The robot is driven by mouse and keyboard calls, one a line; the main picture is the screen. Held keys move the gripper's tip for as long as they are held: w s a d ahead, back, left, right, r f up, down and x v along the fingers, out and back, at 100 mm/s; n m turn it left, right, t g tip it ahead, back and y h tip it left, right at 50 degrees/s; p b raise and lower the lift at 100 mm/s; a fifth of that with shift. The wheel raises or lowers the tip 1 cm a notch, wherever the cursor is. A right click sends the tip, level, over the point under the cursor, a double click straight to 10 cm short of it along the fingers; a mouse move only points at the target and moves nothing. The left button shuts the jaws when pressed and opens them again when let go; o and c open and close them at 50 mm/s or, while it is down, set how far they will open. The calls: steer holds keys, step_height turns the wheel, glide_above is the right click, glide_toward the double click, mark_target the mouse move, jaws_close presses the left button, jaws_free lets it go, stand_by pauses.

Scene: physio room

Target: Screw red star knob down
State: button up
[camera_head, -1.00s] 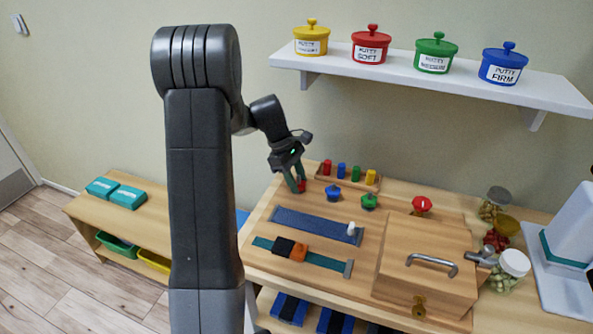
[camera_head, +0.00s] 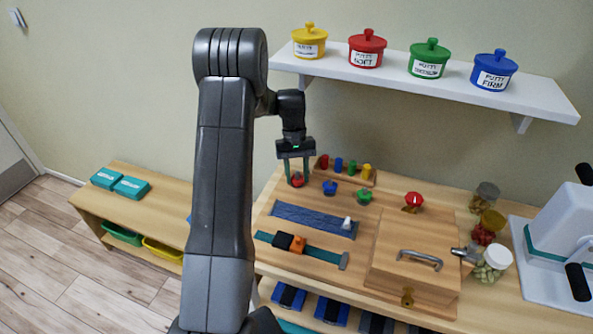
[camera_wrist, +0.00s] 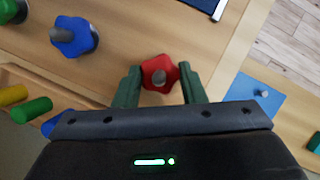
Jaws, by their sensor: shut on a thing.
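The red star knob (camera_wrist: 160,73) sits around a grey threaded post whose top shows at its centre in the wrist view. My gripper (camera_wrist: 163,85) has one green finger on each side of the knob, shut on it. In the head view the red knob (camera_head: 297,179) is at the back left of the wooden table, low between the fingers of my gripper (camera_head: 296,178), which points down. How high the knob stands above the board cannot be told.
A blue star knob (camera_head: 330,187) and a green star knob (camera_head: 364,196) stand to the right. A rack of coloured pegs (camera_head: 352,178) is close behind. A blue strip (camera_head: 305,221) lies in front. A wooden box (camera_head: 395,255) stands further right.

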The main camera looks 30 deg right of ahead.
steer(key=m, duration=0.2)
steer(key=m+t+y, duration=0.1)
steer(key=m+p, duration=0.1)
steer(key=m, duration=0.1)
steer(key=shift+d+r+m+y, duration=0.2)
steer(key=shift+r+m+y, duration=0.05)
steer(key=shift+m+y, duration=0.05)
stand_by(0.4)
steer(key=o, duration=0.9)
steer(key=shift+o, duration=0.5)
steer(key=shift+f, duration=0.15)
steer(key=shift+s+a, duration=0.1)
